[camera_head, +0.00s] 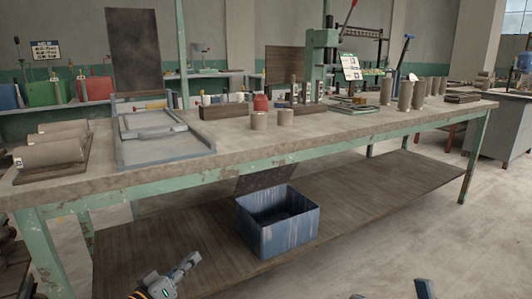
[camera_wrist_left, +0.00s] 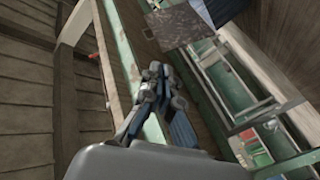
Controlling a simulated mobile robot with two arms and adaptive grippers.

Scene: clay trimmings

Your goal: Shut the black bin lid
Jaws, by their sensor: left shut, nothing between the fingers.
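The bin (camera_head: 277,226) is a blue, worn open box on the lower shelf under the workbench. Its dark lid (camera_head: 265,178) stands raised at the rear edge, tilted back, so the bin is open. My left gripper (camera_head: 192,261) is shut and empty, low in front of the shelf, left of the bin and apart from it. Its fingers also show in the left wrist view (camera_wrist_left: 156,72). Two dark blue tips of what looks like my right gripper (camera_head: 391,291) show wide apart at the bottom edge; the rest is cut off.
The workbench top (camera_head: 330,125) overhangs the bin, with a green front rail (camera_head: 190,183) above the shelf. Clay cylinders, a grey tray (camera_head: 165,150) and a green press (camera_head: 322,60) stand on top. The lower shelf (camera_head: 370,195) is clear right of the bin.

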